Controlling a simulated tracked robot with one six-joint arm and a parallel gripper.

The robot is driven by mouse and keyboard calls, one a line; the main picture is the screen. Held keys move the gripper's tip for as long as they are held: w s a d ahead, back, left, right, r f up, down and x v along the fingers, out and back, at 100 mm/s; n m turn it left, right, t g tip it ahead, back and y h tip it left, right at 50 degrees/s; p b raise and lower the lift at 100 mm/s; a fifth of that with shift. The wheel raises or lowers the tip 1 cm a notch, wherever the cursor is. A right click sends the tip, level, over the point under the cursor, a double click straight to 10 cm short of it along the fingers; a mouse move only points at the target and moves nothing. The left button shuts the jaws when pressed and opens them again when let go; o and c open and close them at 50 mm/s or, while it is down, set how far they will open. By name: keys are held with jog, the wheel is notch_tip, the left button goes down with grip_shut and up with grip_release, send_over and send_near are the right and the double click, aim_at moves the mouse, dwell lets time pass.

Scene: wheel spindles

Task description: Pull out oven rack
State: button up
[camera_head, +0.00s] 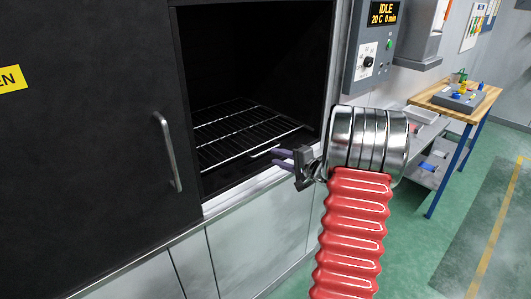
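The oven rack (235,134) is a silver wire grid lying level inside the dark oven cavity (250,60). A wire loop sticks out at its front right, by my gripper. My gripper (281,157) has purple-grey fingers that point left into the oven opening, at the rack's front right edge. The fingers look near or at the wire loop. I cannot tell whether they touch it or how far apart they are. My red ribbed arm and silver wrist are in front and hide what lies behind them.
The dark oven door (90,120) with a vertical handle (169,150) stands to the left of the opening. A control panel (373,45) reading IDLE is on the right. A workbench (455,98) stands farther right. Green floor (415,240) is free at the lower right.

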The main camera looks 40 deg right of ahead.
aim_at(264, 152)
jog(key=x, duration=0.8)
jog(key=shift+w, duration=0.15)
grip_shut()
jog(key=shift+f, duration=0.15)
dwell(1.0)
